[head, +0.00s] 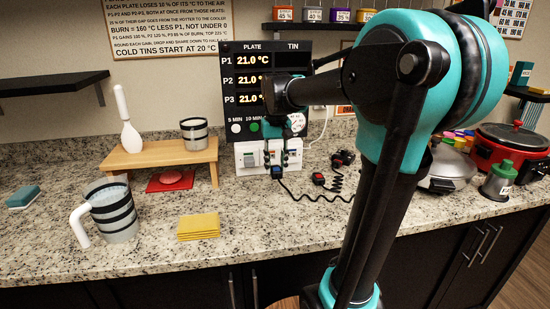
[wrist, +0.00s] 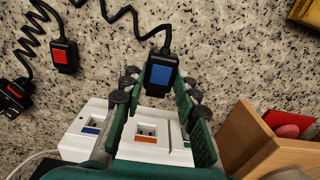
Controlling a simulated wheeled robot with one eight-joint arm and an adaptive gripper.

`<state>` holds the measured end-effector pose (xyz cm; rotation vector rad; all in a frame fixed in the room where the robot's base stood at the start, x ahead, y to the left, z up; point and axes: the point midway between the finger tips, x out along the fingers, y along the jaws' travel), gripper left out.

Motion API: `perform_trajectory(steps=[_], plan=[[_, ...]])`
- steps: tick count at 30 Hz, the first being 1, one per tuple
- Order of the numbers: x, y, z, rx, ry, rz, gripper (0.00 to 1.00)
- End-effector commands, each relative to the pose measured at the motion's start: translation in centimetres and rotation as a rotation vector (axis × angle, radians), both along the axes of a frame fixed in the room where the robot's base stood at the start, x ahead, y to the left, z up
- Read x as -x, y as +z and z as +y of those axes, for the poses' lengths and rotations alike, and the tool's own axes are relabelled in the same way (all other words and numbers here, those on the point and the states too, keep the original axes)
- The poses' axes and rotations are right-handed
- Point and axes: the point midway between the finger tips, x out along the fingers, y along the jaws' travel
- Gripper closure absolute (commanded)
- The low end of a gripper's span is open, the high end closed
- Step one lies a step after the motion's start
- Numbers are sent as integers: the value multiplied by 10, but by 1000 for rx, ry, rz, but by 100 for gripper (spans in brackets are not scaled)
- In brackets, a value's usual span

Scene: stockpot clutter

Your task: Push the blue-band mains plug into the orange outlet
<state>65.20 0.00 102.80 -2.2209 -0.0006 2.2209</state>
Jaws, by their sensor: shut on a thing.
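The blue-band mains plug (wrist: 161,74) is black with a blue face and a cord leaving its far end. My gripper (wrist: 160,86) is shut on it, one finger at each side. In the head view the plug (head: 277,171) hangs at my gripper (head: 278,157), in front of the white outlet block (head: 240,150). The orange outlet (wrist: 146,140), a socket with an orange stripe, shows between my fingers in the wrist view, below the plug in the picture. The plug appears apart from it. Its prongs are hidden.
A blue-striped outlet (wrist: 89,128) is beside the orange one. Red-marked plugs (wrist: 62,55) with coiled cords lie on the granite counter. A wooden stand (head: 160,156) is close on the left, with a red mat (head: 170,186). Yellow cloths (head: 198,227) lie nearer the front.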

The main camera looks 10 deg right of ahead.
Motion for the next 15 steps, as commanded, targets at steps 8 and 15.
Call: perform_trajectory(steps=[8, 15], plan=[[0, 0, 0, 0, 0, 0, 98], [-11, 1, 0, 0, 0, 0, 98]])
